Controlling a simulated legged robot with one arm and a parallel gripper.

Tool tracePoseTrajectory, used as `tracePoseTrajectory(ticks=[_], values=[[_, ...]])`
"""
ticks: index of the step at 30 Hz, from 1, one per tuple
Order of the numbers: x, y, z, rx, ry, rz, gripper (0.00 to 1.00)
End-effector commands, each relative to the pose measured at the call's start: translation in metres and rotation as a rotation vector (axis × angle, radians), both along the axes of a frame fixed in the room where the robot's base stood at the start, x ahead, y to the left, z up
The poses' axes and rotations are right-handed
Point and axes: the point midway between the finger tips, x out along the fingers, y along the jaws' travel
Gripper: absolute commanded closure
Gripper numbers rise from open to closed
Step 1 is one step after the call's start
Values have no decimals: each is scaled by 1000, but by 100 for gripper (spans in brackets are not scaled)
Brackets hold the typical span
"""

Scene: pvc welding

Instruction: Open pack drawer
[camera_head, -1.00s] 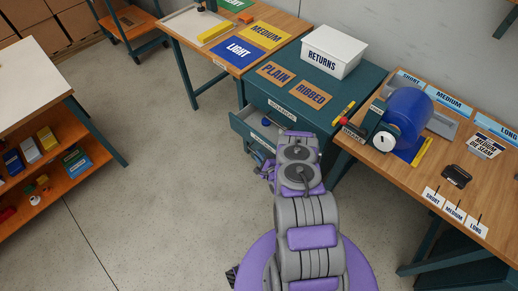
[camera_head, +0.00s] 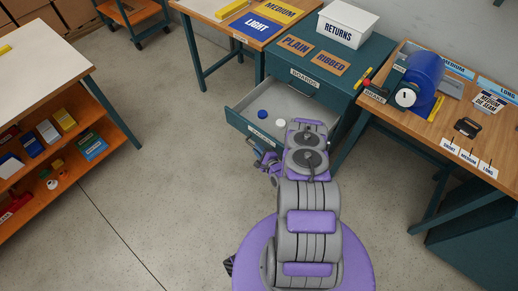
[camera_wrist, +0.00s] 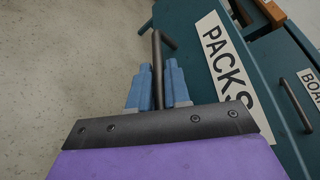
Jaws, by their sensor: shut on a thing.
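The pack drawer (camera_head: 238,119) stands pulled well out of the teal cabinet in the head view, with its pale inside showing. A blue round item (camera_head: 264,113) and a white round item (camera_head: 262,138) lie in it. My arm hides the drawer's right part. In the wrist view, the drawer front carries a white "PACKS" label (camera_wrist: 229,62). My gripper (camera_wrist: 158,88) has its two blue fingers shut on the drawer's dark bar handle (camera_wrist: 157,48).
The teal cabinet (camera_head: 345,80) has a shut "BOARDS" drawer (camera_head: 304,82) above and a "RETURNS" box (camera_head: 342,24) on top. A workbench (camera_head: 440,125) stands at right, an orange shelf unit (camera_head: 65,170) at left. Floor between is clear.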

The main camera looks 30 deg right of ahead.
Motion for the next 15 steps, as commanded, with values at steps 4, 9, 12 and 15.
tracePoseTrajectory(ticks=[4, 9, 12, 15], values=[[-1, 1, -2, 1, 4, -1, 100], [-1, 0, -1, 1, 3, -1, 100], [-1, 1, -1, 1, 3, -1, 82], [-1, 1, -1, 1, 3, -1, 72]])
